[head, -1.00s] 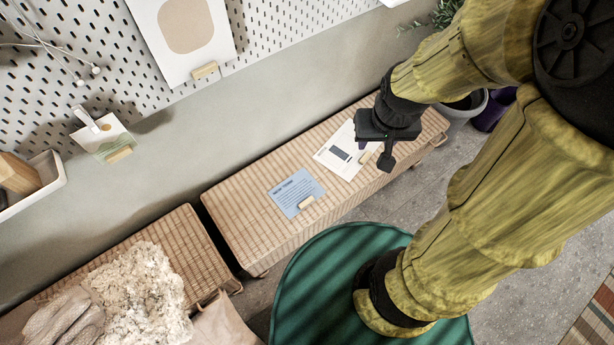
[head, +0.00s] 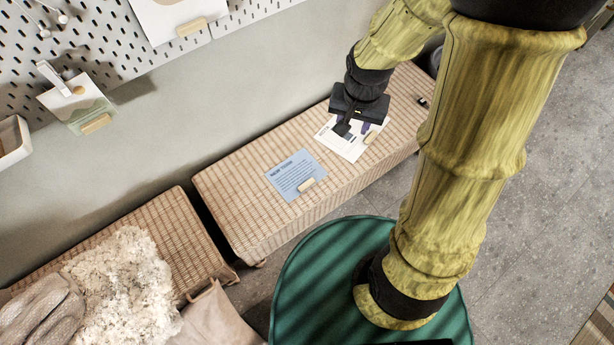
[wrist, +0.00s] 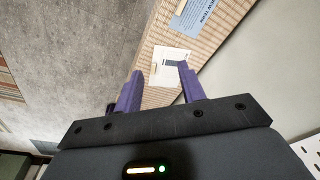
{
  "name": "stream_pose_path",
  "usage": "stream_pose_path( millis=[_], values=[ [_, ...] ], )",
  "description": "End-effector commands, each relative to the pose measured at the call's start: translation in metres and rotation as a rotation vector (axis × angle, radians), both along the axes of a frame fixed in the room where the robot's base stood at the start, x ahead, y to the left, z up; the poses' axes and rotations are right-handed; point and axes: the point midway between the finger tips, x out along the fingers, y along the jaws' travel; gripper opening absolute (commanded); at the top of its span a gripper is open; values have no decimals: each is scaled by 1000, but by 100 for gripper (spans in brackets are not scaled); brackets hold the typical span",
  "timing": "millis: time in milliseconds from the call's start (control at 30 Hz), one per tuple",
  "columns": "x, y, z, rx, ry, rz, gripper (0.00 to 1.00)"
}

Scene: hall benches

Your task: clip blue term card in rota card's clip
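The blue term card (head: 290,172) lies flat on the wicker bench, with a pale wooden tab at its lower edge. It is partly visible at the top of the wrist view (wrist: 208,14). My gripper (head: 354,129) is over the bench, to the right of the blue card and above a white card (head: 350,147). In the wrist view its purple fingers are apart and empty, with the white card (wrist: 160,72) beyond them. A white clip (head: 50,74) holds a card (head: 72,93) on the pegboard at upper left; I cannot read whether it is the rota card.
The bench (head: 235,215) is clear around the blue card. A second bench (head: 165,235) at lower left bears a fluffy cream throw (head: 120,285) and grey gloves (head: 40,310). The pegboard (head: 110,45) also carries a poster (head: 165,12). A white tray (head: 12,140) is at the left edge.

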Motion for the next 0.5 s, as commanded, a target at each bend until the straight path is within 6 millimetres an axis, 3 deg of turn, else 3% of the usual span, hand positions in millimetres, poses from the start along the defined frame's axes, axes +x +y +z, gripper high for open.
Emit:
stream_pose_path(
  millis=[33, 500],
  values=[
    [6, 6, -34, 4, 13, -28, 40],
    [51, 59, -215, 39, 97, -374, 40]
  ],
)
